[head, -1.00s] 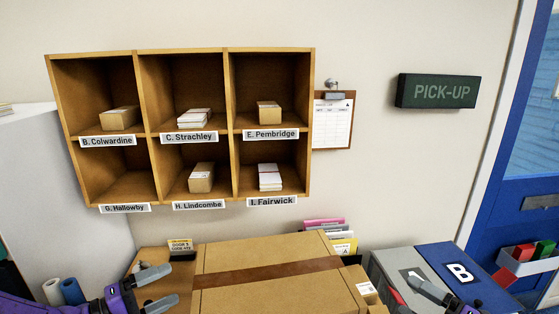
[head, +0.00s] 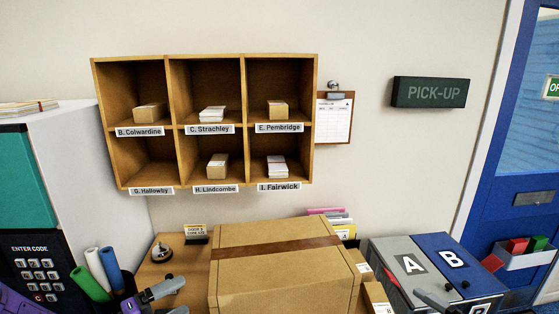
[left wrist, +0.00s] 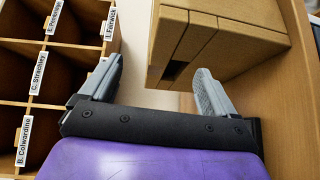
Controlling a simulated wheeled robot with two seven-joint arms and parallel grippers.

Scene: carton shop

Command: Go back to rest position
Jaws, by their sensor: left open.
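My left gripper (head: 178,296) is low in the head view, over the left part of the wooden counter, left of the large taped carton (head: 275,265). Its two grey fingers are apart with nothing between them. In the left wrist view the open left gripper (left wrist: 160,80) has a carton (left wrist: 225,40) beyond its fingers and the pigeonhole shelf (left wrist: 62,90) to the left. My right gripper (head: 440,300) shows only in part at the lower right of the head view, in front of the A and B boxes; whether it is open is unclear.
The wall shelf (head: 207,127) holds small parcels and envelope stacks; the Hallowby compartment looks empty. A bell (head: 162,252), coloured rolls (head: 97,268) and a keypad cabinet (head: 40,262) stand left. Grey A (head: 395,254) and blue B (head: 455,247) boxes stand right of the carton.

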